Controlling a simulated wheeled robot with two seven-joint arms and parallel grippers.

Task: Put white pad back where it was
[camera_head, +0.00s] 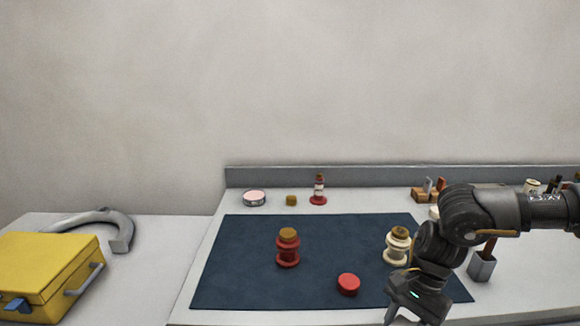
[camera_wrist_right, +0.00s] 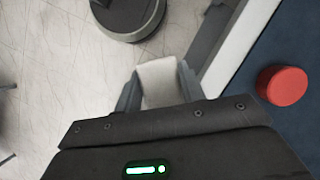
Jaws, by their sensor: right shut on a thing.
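The white pad (camera_wrist_right: 160,82) is a pale, block-like piece between the two fingers of my right gripper (camera_wrist_right: 158,90) in the right wrist view. The gripper is shut on it, with floor beneath, just off the table's front edge. In the head view my right gripper (camera_head: 412,316) points down at the bottom of the picture, by the front right of the dark blue mat (camera_head: 225,270). The pad cannot be made out clearly there. My left gripper is not in view.
A red disc (camera_head: 348,284), a red bushing (camera_head: 288,250) and a cream bushing (camera_head: 396,246) stand on the mat. A tin (camera_head: 255,198), a small brown block (camera_head: 291,200) and a bottle (camera_head: 318,190) stand behind. A yellow toolbox (camera_head: 45,270) is at left.

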